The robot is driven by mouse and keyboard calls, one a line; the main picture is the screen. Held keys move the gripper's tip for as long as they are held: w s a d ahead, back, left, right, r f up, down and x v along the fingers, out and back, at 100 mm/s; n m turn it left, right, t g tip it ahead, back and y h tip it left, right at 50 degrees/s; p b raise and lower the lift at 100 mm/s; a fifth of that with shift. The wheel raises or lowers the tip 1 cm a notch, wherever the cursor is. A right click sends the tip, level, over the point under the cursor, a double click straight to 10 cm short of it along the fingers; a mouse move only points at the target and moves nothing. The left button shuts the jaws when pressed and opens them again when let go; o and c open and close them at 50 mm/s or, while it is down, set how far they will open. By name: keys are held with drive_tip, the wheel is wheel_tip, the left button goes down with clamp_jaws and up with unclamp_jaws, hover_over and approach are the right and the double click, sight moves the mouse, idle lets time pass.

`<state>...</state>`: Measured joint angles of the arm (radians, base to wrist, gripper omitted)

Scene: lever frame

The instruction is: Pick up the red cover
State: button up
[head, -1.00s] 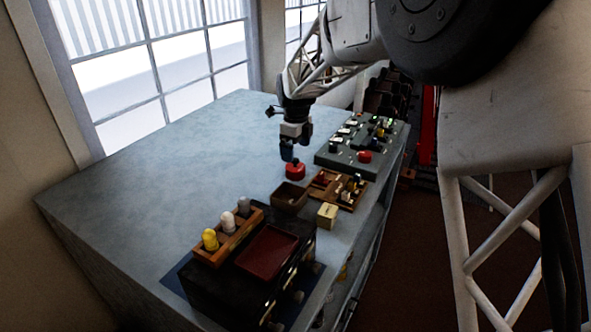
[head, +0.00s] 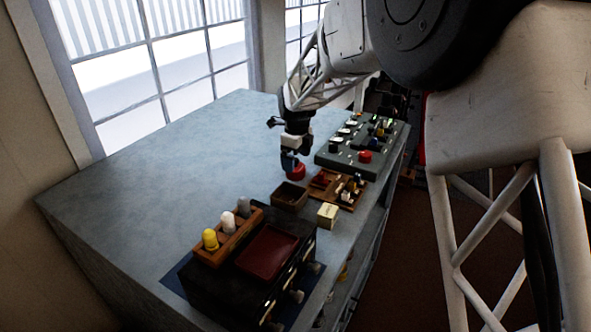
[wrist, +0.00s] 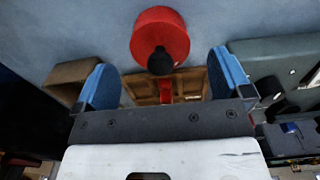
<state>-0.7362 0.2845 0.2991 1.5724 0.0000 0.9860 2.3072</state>
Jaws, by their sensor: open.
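The red cover (head: 298,172) is a round red piece lying on the grey-blue bench top. In the wrist view the red cover (wrist: 160,22) shows from above, with a black knob (wrist: 160,61) on its near side. My gripper (head: 290,165) is low beside the cover and hides part of it in the head view. In the wrist view my gripper (wrist: 163,68) has its two blue fingers wide apart, with the knob about midway between their tips. The fingers hold nothing, and I cannot tell whether they touch the cover.
A dark open box (head: 290,198) and a wooden tray (head: 346,201) with small parts stand close in front of the cover. A green-grey control panel (head: 345,163) is to the right. A cream block (head: 327,214) and a black case (head: 222,290) stand nearer. The bench's left side is clear.

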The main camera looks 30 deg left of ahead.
sight(297, 164)
drive_tip(key=shift+d+f, duration=0.1)
drive_tip(key=shift+f, duration=2)
drive_tip(key=shift+c, duration=0.2)
drive_tip(key=c, duration=1)
